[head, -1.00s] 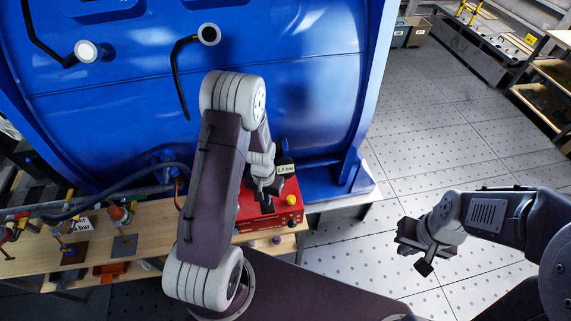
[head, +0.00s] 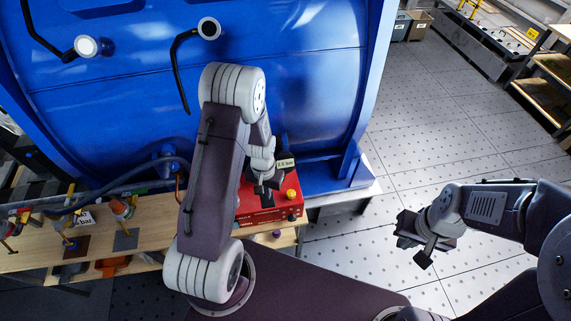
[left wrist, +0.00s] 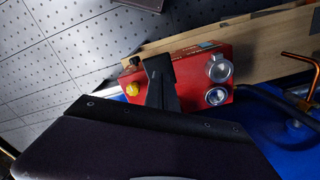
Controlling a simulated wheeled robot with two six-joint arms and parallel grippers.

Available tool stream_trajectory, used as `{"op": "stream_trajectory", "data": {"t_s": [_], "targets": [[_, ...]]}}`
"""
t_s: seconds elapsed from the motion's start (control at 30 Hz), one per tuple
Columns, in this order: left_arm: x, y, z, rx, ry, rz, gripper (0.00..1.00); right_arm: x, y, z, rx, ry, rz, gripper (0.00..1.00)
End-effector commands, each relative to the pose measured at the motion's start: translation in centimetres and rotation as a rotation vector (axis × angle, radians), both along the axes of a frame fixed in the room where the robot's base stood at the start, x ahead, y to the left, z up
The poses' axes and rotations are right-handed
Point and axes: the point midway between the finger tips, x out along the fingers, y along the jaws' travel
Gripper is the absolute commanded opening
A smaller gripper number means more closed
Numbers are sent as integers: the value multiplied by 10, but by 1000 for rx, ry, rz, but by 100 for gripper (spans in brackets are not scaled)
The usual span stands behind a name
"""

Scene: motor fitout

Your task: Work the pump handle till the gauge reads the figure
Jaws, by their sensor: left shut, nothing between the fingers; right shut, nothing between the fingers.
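The red pump box (head: 262,214) sits on the wooden bench at the foot of the blue tank. It has a yellow knob (head: 291,194) and a small tag (head: 286,163) with a bar figure, too small to read surely. My left gripper (head: 265,186) is shut and empty above the box, and my left arm covers part of it. In the left wrist view the red box (left wrist: 190,75) shows a round gauge (left wrist: 216,97), its reading illegible, and a silver cylinder (left wrist: 219,68). I cannot pick out the pump handle. My right gripper (head: 425,248) is shut and empty over the floor.
The blue tank (head: 310,90) fills the back. The tiled floor (head: 430,130) to the right is clear, with shelves (head: 545,85) beyond.

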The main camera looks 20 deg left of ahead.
Motion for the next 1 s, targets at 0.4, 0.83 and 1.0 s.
{"op": "stream_trajectory", "data": {"t_s": [0.4,0.83,1.0], "targets": [[3,2,-32,0,0,0,0,0,0,-26,0,0,0,0],[8,5,-79,0,-3,0,0,0,0,-64,0,0,0,0],[9,5,-72,0,-4,0,0,0,0,-57,0,0,0,0]]}}
